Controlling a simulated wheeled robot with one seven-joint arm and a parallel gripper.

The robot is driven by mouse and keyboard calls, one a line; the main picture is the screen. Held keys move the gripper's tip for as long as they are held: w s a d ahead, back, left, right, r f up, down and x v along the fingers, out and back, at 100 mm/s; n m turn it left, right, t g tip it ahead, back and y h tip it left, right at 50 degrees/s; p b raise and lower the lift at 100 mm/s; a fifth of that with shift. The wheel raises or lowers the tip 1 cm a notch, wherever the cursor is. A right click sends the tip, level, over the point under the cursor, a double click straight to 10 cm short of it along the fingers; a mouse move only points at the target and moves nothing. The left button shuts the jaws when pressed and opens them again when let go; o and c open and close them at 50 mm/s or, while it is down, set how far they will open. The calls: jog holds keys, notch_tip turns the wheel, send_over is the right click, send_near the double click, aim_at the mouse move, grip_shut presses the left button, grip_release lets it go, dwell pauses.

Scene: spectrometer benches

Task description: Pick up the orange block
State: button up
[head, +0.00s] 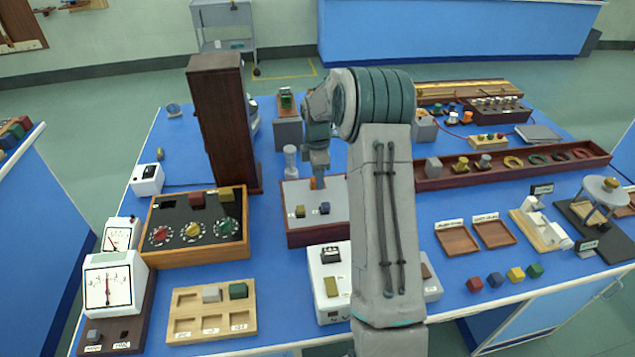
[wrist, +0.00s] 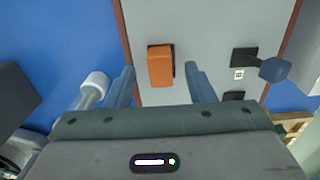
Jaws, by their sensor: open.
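The orange block (wrist: 160,66) sits upright on the pale grey top of a low wooden-sided box, at a dark square slot. In the wrist view it lies just beyond and between the fingertips of my gripper (wrist: 160,78). The fingers are apart, with one on each side of the block's near end, the right one closer to it. In the head view the orange block (head: 317,183) shows as a small patch below my gripper (head: 319,168), which points down over the box (head: 298,238).
A blue knob-like piece (wrist: 274,69) stands right of the block in the wrist view. A yellow piece (head: 300,211) and a blue piece (head: 325,208) share the box top. A tall dark wooden column (head: 222,125) stands left of my gripper, and a white cylinder (head: 291,160) nearby.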

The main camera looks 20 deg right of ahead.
jog(key=shift+f, duration=0.5)
jog(key=shift+c, duration=0.3)
grip_shut()
jog(key=shift+r, duration=0.1)
notch_tip(320, 180, up, 4)
jog(key=shift+r+b, duration=0.1)
jog(key=shift+b, duration=0.45)
jog(key=s+d+r, duration=0.6)
jog(key=s+r, duration=0.3)
jog(key=shift+s+d+r+p, duration=0.25)
jog(key=shift+d+r+p, duration=0.1)
jog(key=shift+p, duration=0.1)
